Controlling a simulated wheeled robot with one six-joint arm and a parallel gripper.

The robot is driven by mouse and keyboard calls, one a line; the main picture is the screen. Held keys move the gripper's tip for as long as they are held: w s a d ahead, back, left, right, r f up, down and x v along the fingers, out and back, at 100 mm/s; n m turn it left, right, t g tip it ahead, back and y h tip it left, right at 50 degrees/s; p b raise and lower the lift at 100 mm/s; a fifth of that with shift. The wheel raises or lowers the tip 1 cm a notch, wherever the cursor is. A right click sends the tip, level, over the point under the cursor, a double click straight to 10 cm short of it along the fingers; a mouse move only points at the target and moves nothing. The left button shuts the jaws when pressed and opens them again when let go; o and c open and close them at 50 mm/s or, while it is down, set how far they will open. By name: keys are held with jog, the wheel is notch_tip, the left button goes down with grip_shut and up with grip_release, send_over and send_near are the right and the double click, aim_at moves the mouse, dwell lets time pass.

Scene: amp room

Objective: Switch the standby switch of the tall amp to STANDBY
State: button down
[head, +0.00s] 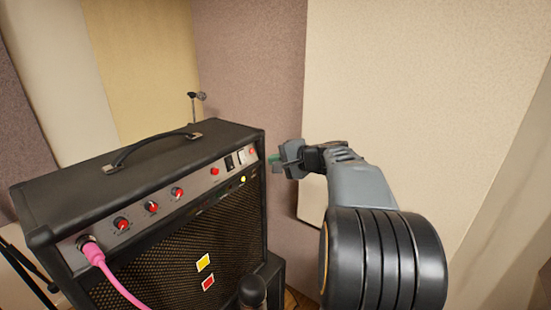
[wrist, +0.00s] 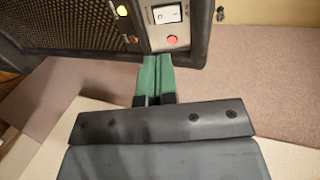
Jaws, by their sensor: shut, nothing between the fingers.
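The black amp (head: 160,185) has a slanted control panel along its upper front edge. Near the panel's right end are a dark switch (head: 229,162), a white switch (head: 242,158) and a small red round part (head: 252,153). I cannot read which switch is standby. The wrist view shows a white rocker (wrist: 167,14) at the top edge, with the red round part (wrist: 171,40) below it. My gripper (head: 274,159) is shut and empty, just right of the amp's right side. Its green fingertips (wrist: 154,60) are close to the panel's end; contact cannot be told.
Red knobs (head: 152,207) line the panel, and a pink cable (head: 105,268) is plugged in at its left. A carrying handle (head: 150,148) arches over the top. Padded wall panels (head: 425,110) stand behind. A dark rounded object (head: 252,292) rises before the grille.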

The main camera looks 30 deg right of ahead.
aim_at(244, 161)
jog(key=p+x, duration=0.2)
jog(key=x, duration=0.9)
jog(key=f+b, duration=0.1)
jog(key=b, duration=0.2)
jog(key=shift+w+t, duration=0.2)
jog(key=shift+t, duration=0.2)
jog(key=t+b, duration=0.1)
jog(key=b, duration=0.4)
jog(key=shift+f+y, duration=0.25)
jog(key=shift+y, duration=0.05)
jog(key=shift+r, duration=0.6)
jog(key=shift+f, duration=0.1)
jog(key=shift+s+d, duration=0.1)
jog(key=shift+s, duration=0.05)
jog(key=b+v, duration=0.3)
jog(key=v, duration=1.1)
jog(key=shift+f, duration=0.25)
